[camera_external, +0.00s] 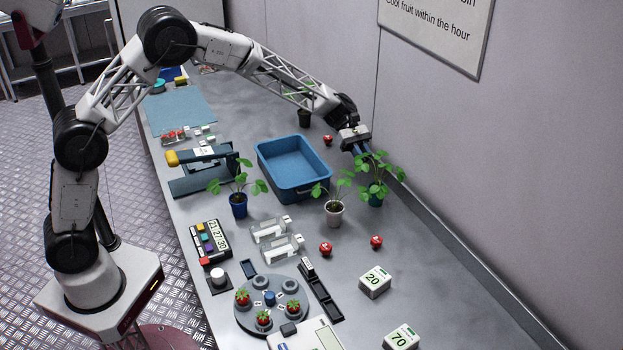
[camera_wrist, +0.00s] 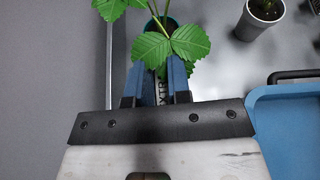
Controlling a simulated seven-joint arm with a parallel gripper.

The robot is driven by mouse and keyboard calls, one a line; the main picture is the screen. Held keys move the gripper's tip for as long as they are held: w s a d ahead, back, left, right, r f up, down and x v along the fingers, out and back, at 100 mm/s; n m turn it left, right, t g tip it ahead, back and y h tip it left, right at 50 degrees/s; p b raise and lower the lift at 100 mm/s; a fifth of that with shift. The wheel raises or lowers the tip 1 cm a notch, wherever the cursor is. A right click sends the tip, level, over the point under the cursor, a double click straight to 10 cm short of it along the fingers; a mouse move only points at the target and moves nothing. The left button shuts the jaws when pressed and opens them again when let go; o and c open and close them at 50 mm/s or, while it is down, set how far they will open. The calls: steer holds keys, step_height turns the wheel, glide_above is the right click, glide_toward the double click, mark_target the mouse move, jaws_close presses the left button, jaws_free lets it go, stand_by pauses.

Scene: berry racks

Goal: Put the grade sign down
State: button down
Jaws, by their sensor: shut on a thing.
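The grade sign (camera_wrist: 160,92) shows in the wrist view as a narrow pale strip with dark lettering between the blue fingers. My gripper (camera_wrist: 158,75) is shut on it. In the external view my gripper (camera_external: 366,157) is over the back right of the bench, just behind a leafy plant in a teal pot (camera_external: 375,200). The sign cannot be made out there. In the wrist view a leaf (camera_wrist: 190,42) hangs over the fingertips and hides part of what is beyond them. I cannot tell whether the sign touches the bench.
A blue tub (camera_external: 292,167) stands left of my gripper. A plant in a pale pot (camera_external: 333,214) is close to the teal pot. Loose strawberries (camera_external: 376,241) and number blocks (camera_external: 375,282) lie nearer the front. The wall runs close on the right.

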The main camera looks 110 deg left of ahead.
mark_target(365, 169)
steer(key=shift+f, duration=1.6)
steer(key=shift+f, duration=0.1)
steer(key=shift+f, duration=1.8)
steer(key=shift+f, duration=0.1)
steer(key=c, duration=1.1)
jaws_free()
steer(key=shift+a, duration=0.1)
steer(key=v, duration=1.2)
